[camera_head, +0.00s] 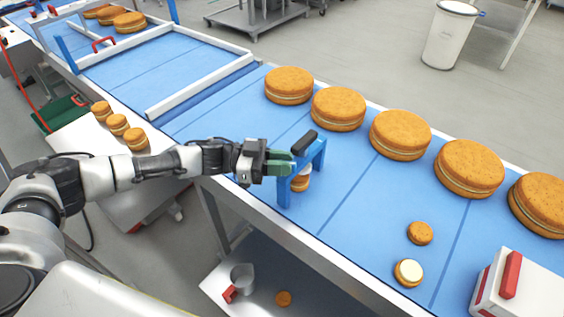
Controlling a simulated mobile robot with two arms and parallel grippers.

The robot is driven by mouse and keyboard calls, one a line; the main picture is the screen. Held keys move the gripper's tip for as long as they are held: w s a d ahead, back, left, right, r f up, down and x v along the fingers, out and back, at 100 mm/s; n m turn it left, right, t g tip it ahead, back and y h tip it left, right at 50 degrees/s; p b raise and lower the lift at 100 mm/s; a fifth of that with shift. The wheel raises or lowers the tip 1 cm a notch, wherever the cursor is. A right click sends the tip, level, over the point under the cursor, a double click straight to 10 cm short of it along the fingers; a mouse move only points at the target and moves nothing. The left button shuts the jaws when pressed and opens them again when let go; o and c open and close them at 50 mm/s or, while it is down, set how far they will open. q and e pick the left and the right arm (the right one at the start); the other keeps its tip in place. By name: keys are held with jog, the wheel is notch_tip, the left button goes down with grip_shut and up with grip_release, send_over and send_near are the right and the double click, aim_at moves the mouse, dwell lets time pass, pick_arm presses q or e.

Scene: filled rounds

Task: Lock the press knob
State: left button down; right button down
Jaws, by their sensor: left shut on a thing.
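A small blue press (285,191) stands at the near edge of the blue belt, with a black bar-shaped knob (305,143) on top. A filled round (300,183) shows under its frame, partly hidden by the blue upright. My left gripper (290,163) reaches in from the left, its green fingers shut at the upper left side of the press. The exact contact at the fingertips is hidden. My right gripper is not in view.
Several large filled rounds (338,108) line the belt's far side. A small round (420,233) and an open round with white filling (408,272) lie nearer. A white box with a red handle (510,275) stands at lower right. The belt between is clear.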

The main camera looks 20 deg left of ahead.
pick_arm(q)
jog(key=m+g+b, duration=0.1)
jog(key=g, duration=0.1)
jog(key=m+g+b, duration=0.2)
jog(key=g, duration=0.1)
jog(key=shift+w+f+m+g, duration=0.2)
jog(key=shift+m+g, duration=0.1)
jog(key=m+g+b, duration=0.2)
jog(key=g, duration=0.1)
jog(key=shift+r, duration=0.1)
jog(key=shift+r+m+g+y+b, duration=0.1)
jog(key=shift+m+g+y+b, duration=0.25)
jog(key=shift+g, duration=0.35)
jog(key=c, duration=1)
grip_release()
jog(key=shift+d, duration=0.1)
jog(key=shift+s, duration=0.1)
